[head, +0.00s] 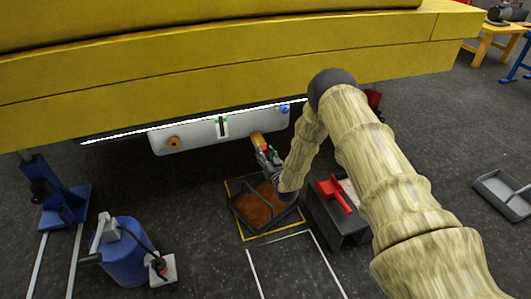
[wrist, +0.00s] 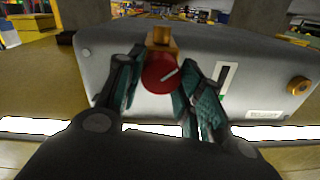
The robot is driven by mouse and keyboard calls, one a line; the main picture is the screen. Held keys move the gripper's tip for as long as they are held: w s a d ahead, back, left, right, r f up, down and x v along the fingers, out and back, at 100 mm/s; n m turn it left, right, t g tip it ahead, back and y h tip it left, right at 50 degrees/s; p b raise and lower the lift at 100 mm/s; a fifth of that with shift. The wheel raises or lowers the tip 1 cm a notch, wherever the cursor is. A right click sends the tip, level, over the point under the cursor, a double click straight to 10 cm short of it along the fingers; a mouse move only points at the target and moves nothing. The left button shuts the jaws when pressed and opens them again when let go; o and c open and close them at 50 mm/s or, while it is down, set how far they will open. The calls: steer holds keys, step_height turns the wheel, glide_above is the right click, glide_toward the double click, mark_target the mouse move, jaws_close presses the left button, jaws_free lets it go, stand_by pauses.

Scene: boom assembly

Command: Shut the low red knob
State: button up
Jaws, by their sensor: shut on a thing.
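In the head view my gripper (head: 268,157) reaches the lower right part of the panel (head: 190,136), at the yellow fitting (head: 258,139). The knob is mostly covered by the fingers there.
The panel hangs under a large yellow boom (head: 230,80). It also bears a brass knob (head: 173,142), a green-marked gauge slot (head: 221,127) and a blue knob (head: 284,109). Below are a tray with brown contents (head: 262,205) and a dark box with a red handle (head: 335,192).

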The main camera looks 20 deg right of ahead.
steer(key=shift+n, duration=0.4)
steer(key=o, duration=1)
steer(key=shift+d, duration=0.1)
steer(key=shift+s, duration=0.1)
steer(key=s, duration=1.2)
steer(key=shift+d, duration=0.35)
steer(key=shift+w, duration=0.1)
